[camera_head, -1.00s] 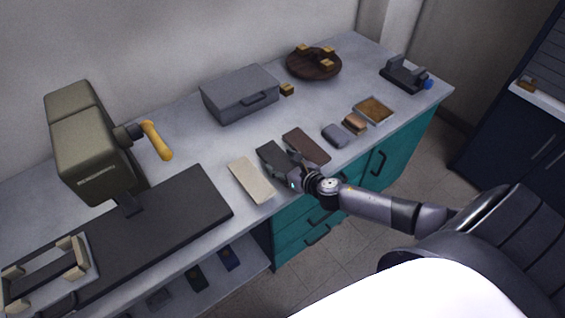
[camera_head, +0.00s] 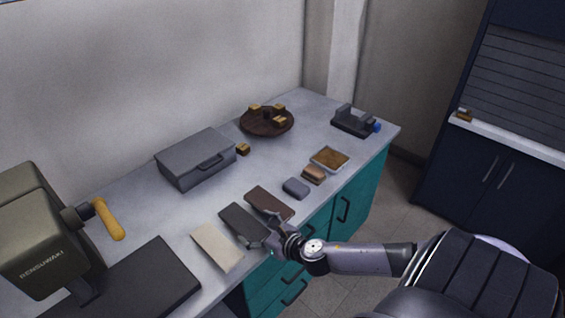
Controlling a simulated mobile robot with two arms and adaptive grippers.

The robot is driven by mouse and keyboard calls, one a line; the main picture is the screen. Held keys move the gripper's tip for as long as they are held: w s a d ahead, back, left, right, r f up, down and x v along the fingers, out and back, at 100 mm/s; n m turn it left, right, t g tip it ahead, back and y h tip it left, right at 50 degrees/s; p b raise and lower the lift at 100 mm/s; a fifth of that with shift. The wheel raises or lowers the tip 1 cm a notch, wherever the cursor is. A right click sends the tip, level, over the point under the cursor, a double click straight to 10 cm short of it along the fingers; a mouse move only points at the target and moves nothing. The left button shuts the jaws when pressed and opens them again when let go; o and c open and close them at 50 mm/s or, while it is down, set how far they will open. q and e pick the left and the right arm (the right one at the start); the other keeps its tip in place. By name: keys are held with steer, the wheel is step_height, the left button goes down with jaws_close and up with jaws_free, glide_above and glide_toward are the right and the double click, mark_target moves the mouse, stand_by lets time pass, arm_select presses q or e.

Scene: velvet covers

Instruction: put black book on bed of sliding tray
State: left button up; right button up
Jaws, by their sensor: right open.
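The black book (camera_head: 242,223) lies flat on the grey counter between a cream book (camera_head: 217,247) and a brown book (camera_head: 268,203). My right gripper (camera_head: 266,239) is open at the black book's near end, by the counter's front edge. Its fingers partly cover that end, and I cannot tell whether they touch it. A dark flat slab (camera_head: 150,283) lies at the lower left, cut by the picture edge. The sliding tray with its pale wooden rails is out of view. My left gripper is not in view.
A press-like machine (camera_head: 40,240) with a yellow handle (camera_head: 109,219) stands at left. A grey case (camera_head: 195,160) and a round brown tray (camera_head: 266,122) stand behind. A grey block (camera_head: 296,187), a tan tray (camera_head: 329,160) and a dark stand (camera_head: 353,122) are to the right.

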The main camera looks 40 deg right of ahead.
steer(key=a+b+v, duration=0.1)
steer(key=v, duration=1)
steer(key=shift+s+d, duration=0.35)
steer(key=shift+d, duration=0.15)
steer(key=shift+r, duration=0.1)
